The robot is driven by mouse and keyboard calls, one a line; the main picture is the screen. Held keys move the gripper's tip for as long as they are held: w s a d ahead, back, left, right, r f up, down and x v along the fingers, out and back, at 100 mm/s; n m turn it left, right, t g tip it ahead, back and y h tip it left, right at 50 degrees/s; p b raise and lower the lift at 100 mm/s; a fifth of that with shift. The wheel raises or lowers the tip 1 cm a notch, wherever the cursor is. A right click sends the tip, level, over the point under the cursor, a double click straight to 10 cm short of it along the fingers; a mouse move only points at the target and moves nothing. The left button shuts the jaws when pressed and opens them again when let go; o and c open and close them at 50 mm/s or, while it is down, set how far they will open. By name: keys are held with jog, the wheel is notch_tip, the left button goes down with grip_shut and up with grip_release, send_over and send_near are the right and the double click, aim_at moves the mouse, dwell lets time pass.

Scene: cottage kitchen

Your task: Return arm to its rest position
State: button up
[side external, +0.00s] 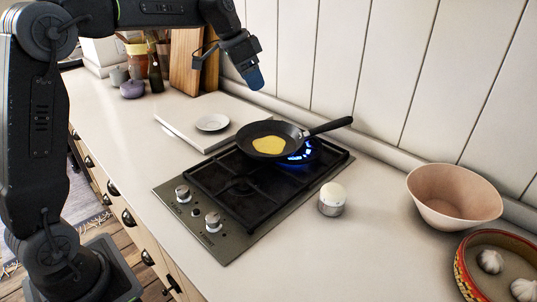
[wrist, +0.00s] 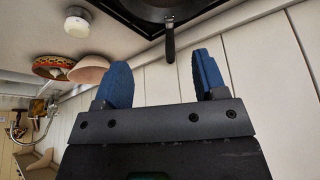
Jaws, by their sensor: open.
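My gripper (side external: 256,80) hangs in the air above the back of the counter, near the wall, up and left of the pan in the side view. In the wrist view my gripper (wrist: 163,80) has its two blue fingers spread wide, with nothing between them. A black frying pan (side external: 279,140) with a yellow round of food (side external: 269,145) in it sits on the rear burner, where blue flames show. Its handle points right, toward the wall. The pan handle (wrist: 170,42) shows beyond the fingers in the wrist view, apart from them.
The gas hob (side external: 230,235) has a bare front burner. A white board (side external: 185,128) with a small plate (side external: 212,122) lies left of it. A lidded jar (side external: 332,199), pink bowl (side external: 452,196) and basket with garlic (side external: 463,266) stand right. Wooden boards (side external: 185,62) stand behind.

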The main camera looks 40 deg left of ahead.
jog(key=s+d+r+n, duration=0.15)
jog(key=s+d, duration=0.25)
jog(key=s, duration=0.5)
jog(key=s+d+f+n, duration=0.1)
jog(key=s+f, duration=0.1)
jog(key=s, duration=0.5)
jog(key=s+d+f+n+t+y, duration=0.1)
jog(key=s+d+f, duration=0.1)
jog(key=s, duration=0.5)
jog(key=s+d+f+n+y, duration=0.1)
jog(key=s+f+n, duration=0.1)
jog(key=s, duration=0.5)
jog(key=shift+s+d+f+t, duration=0.2)
jog(key=shift+d+f+t, duration=0.05)
jog(key=shift+f+t, duration=0.05)
